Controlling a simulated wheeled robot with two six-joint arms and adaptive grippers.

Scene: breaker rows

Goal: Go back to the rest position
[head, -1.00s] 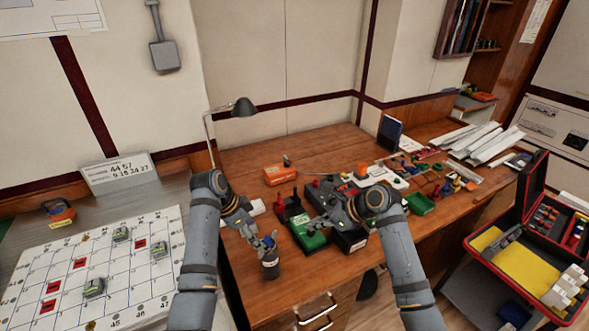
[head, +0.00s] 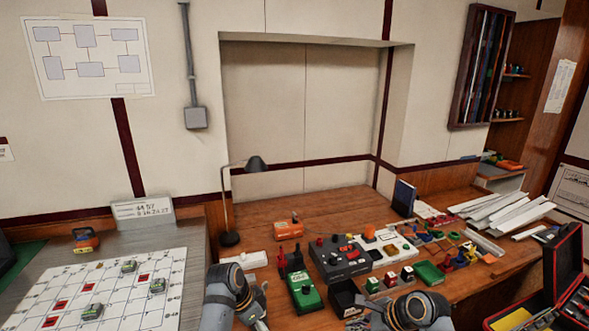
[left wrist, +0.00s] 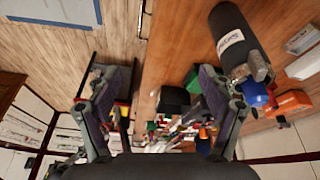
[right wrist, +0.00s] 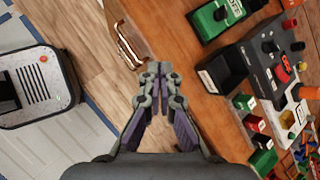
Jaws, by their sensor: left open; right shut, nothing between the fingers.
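My left gripper (left wrist: 158,82) shows in the left wrist view with its fingers wide apart and nothing between them. In the head view its arm is at the bottom centre, and only part of the hand shows. My right gripper (right wrist: 157,72) has its fingertips together and is empty, above the floor and the bench's front edge in the right wrist view. In the head view the right arm is at the bottom, right of centre, its hand partly cut off. A dark labelled jar (left wrist: 232,38) lies beyond the left gripper's right finger, apart from it.
The wooden bench (head: 275,215) holds a green box (head: 305,292), a black control box (head: 340,260), an orange box (head: 288,229) and a lamp (head: 257,164). A numbered white board (head: 110,295) is at left. An open red case (head: 562,275) stands at right.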

